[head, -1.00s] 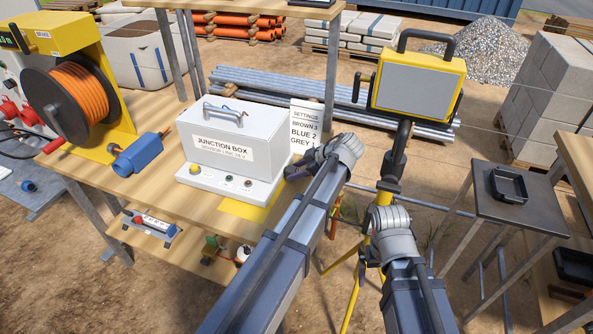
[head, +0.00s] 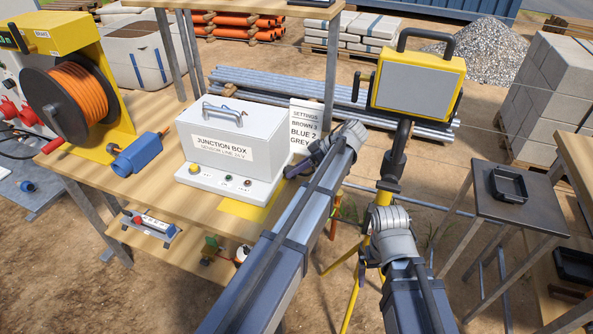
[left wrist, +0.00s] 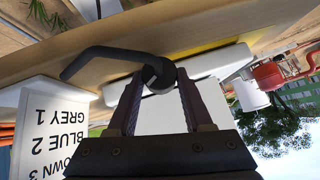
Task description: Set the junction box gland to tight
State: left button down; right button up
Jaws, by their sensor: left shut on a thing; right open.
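The junction box (head: 233,146) is a light grey case with a top handle, standing on the wooden bench. My left gripper (head: 297,169) is at its right side, partly hidden by my own arm. In the left wrist view, my left gripper (left wrist: 160,88) is shut on the round hub of a black part with a bent lever (left wrist: 104,54), which appears to be the gland. The lever points left in that view. The gland cannot be made out in the head view. My right arm shows at the lower right, but its gripper is out of view.
A settings card (head: 308,128) with brown, blue and grey lines stands behind the box's right end, close to my left wrist. A blue connector (head: 138,155) and an orange cable reel (head: 75,95) are on the left. A yellow floodlight (head: 418,80) stands to the right.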

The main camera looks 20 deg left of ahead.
pick_arm(q)
jog(key=shift+w+f+m+g+b, duration=0.15)
jog(key=shift+m+g+b, duration=0.35)
jog(key=shift+g, duration=0.3)
jog(key=shift+c, duration=1.5)
grip_release()
jog(key=p+v, duration=0.5)
jog(key=v, duration=0.3)
